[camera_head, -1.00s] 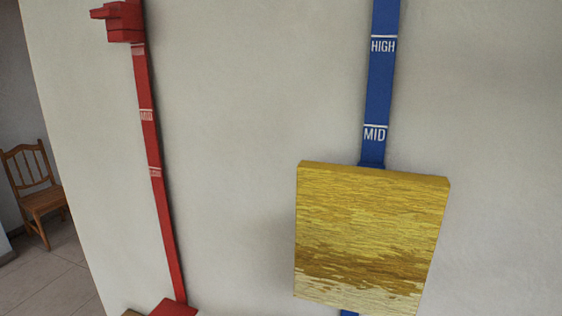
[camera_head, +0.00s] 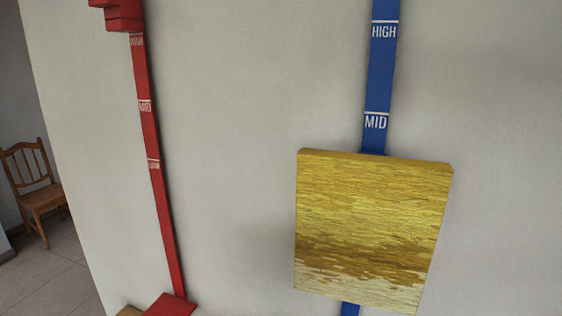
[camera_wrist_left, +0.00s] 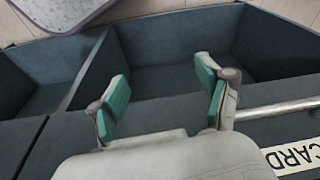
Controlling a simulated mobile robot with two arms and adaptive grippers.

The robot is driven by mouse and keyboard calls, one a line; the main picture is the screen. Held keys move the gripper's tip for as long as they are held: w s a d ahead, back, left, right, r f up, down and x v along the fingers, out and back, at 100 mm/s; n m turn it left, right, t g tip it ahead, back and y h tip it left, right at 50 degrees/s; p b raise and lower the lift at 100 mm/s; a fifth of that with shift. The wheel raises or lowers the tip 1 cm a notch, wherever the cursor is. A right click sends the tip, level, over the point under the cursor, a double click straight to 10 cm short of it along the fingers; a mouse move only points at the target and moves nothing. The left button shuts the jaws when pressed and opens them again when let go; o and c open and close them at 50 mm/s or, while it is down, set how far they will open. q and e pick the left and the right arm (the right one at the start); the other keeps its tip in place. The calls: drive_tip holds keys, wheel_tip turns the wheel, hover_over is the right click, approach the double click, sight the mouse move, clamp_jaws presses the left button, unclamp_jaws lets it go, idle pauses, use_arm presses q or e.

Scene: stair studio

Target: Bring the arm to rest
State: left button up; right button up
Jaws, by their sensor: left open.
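My left gripper (camera_wrist_left: 162,98) is in the left wrist view, with its two teal-padded fingers spread apart and nothing between them. It is above a dark grey bin with compartments (camera_wrist_left: 165,80). Neither gripper shows in the head view, and my right gripper is not seen in any view.
A yellow-brown panel (camera_head: 370,225) hangs on a blue strip (camera_head: 378,75) marked HIGH and MID. A red strip (camera_head: 155,165) with a red block (camera_head: 123,15) on top is on the wall at left. A wooden chair (camera_head: 35,185) stands far left. A metal bar (camera_wrist_left: 275,110) and a white label (camera_wrist_left: 295,158) are near the bin.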

use_arm(q)
drive_tip(key=s+a+f+g+b, duration=0.1)
drive_tip(key=s+a+f+b, duration=0.1)
drive_tip(key=s+f, duration=1.5)
wheel_tip(320, 180, down, 4)
drive_tip(key=shift+s+a+r, duration=0.25)
drive_tip(key=shift+s+a, duration=0.05)
drive_tip(key=shift+a, duration=0.25)
